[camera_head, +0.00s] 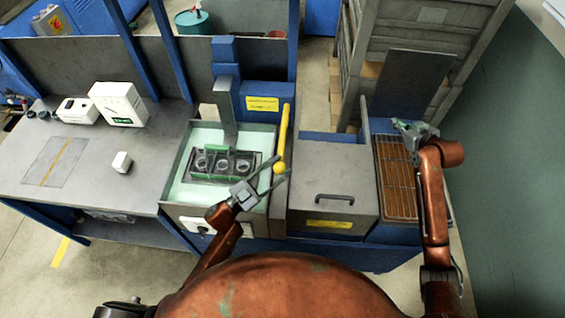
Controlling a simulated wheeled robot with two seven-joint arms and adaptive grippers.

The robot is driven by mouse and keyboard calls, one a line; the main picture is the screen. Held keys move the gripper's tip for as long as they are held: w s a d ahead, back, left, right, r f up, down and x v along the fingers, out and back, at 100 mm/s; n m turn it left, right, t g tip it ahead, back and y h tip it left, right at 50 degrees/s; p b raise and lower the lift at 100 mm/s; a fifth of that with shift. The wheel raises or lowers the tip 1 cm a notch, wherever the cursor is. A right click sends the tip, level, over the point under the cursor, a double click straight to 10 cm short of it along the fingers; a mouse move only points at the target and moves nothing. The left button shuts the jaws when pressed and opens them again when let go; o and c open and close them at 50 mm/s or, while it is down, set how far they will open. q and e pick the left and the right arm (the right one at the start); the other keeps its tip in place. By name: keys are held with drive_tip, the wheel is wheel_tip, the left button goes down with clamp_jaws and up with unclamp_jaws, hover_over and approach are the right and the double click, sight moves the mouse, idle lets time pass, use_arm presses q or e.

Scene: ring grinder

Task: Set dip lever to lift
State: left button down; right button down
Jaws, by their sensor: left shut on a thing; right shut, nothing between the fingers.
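The dip lever is a yellow bar (284,122) with a round yellow knob (279,168) at its near end, on the right side of the dip tank (175,178). My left gripper (282,166) has its fingers on either side of the knob and is shut on it. A dark fixture (223,178) with several grey rings sits in the pale green tank, below a grey upright arm (228,110). My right gripper (408,127) is shut and empty above the far part of the wire rack at the right.
A grey cabinet (330,178) with a dark handle stands just right of the lever. The brown wire rack (397,185) is beyond it. A blue post (225,50) rises behind the tank.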

use_arm(q)
drive_tip(key=shift+w+a+f, duration=0.1)
drive_tip(key=shift+w, duration=0.05)
use_arm(e)
drive_tip(key=s+a+r+n+g+y, duration=0.1)
drive_tip(key=s+a+r+n+y, duration=0.15)
drive_tip(key=a, duration=0.45)
drive_tip(key=s+a+r+n+g+y, duration=0.1)
drive_tip(key=s+a+n+g, duration=0.15)
drive_tip(key=a, duration=0.35)
drive_tip(key=s+a+r+n+y, duration=0.2)
drive_tip(key=s+a, duration=0.2)
drive_tip(key=a, duration=0.3)
drive_tip(key=s+a+r+n+g+y, duration=0.2)
drive_tip(key=s+a+r+n+g, duration=0.15)
drive_tip(key=s+a, duration=0.4)
drive_tip(key=n+g, duration=0.3)
drive_tip(key=n, duration=0.1)
hover_over(282, 169)
drive_tip(key=s+a, duration=0.1)
wheel_tip(282, 169, down, 4)
drive_tip(key=f, duration=0.3)
drive_tip(key=shift+w+d+f+y, duration=0.25)
drive_tip(key=shift+w+d+f, duration=0.05)
drive_tip(key=shift+w+d, duration=0.1)
drive_tip(key=shift+d+f, duration=0.15)
drive_tip(key=shift+f, duration=0.3)
